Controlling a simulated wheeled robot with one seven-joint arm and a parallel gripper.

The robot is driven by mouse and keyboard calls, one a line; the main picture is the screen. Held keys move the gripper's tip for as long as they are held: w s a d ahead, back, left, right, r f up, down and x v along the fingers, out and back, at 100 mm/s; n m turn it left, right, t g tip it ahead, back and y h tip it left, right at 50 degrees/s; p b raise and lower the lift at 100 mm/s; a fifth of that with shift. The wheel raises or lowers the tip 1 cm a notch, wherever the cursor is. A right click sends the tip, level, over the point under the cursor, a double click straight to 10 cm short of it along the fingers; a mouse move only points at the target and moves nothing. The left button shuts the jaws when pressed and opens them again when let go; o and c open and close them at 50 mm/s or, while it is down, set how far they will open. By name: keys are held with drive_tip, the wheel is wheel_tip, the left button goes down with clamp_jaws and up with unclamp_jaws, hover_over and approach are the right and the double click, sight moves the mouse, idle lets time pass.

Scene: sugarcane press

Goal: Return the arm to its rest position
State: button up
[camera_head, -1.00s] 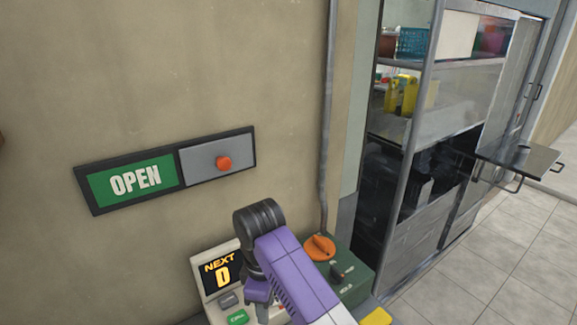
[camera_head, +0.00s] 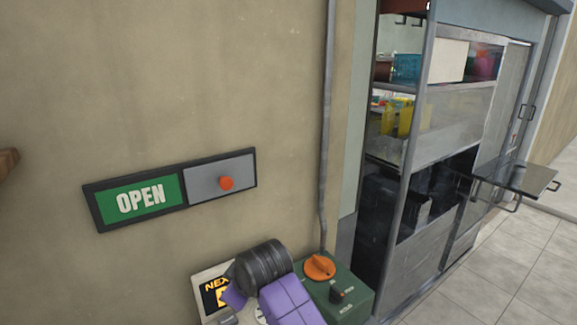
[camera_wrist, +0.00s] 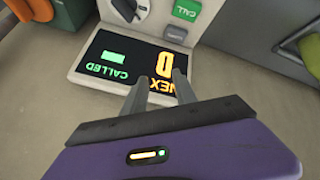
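My gripper (camera_wrist: 160,80) shows in the wrist view with its two grey fingers apart and nothing between them. The fingers point toward a dark display panel (camera_wrist: 112,60) with lit "NEXT", "0" and "CALLED" text, seen upside down. I cannot tell whether they touch it. In the head view, my purple arm with its black joint is bent low at the bottom centre. It covers part of the display panel (camera_head: 214,292); the fingers are hidden there.
An "OPEN" sign panel (camera_head: 138,199) with a red button (camera_head: 226,183) is on the wall. A green box (camera_head: 352,293) with an orange knob (camera_head: 319,267) sits close right of my arm. A vertical pipe (camera_head: 326,120) and a shelf unit (camera_head: 455,110) stand beyond.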

drive_tip(key=s+d+f+m+t+b, duration=0.2)
drive_tip(key=s+d+m+t, duration=0.9)
drive_tip(key=s+d, duration=0.95)
drive_tip(key=s+d+h, duration=0.1)
drive_tip(key=s+d, duration=0.3)
drive_tip(key=s, duration=0.5)
drive_tip(key=s+d+m+g+h+b, duration=0.1)
drive_tip(key=s+d, duration=0.3)
drive_tip(key=s, duration=0.6)
drive_tip(key=s+d+g+h, duration=0.1)
drive_tip(key=s+d+h, duration=0.1)
drive_tip(key=s, duration=0.7)
drive_tip(key=shift+s+d+m, duration=0.2)
drive_tip(key=shift+d+m, duration=0.2)
drive_tip(key=shift+d, duration=0.5)
drive_tip(key=shift+r, duration=0.1)
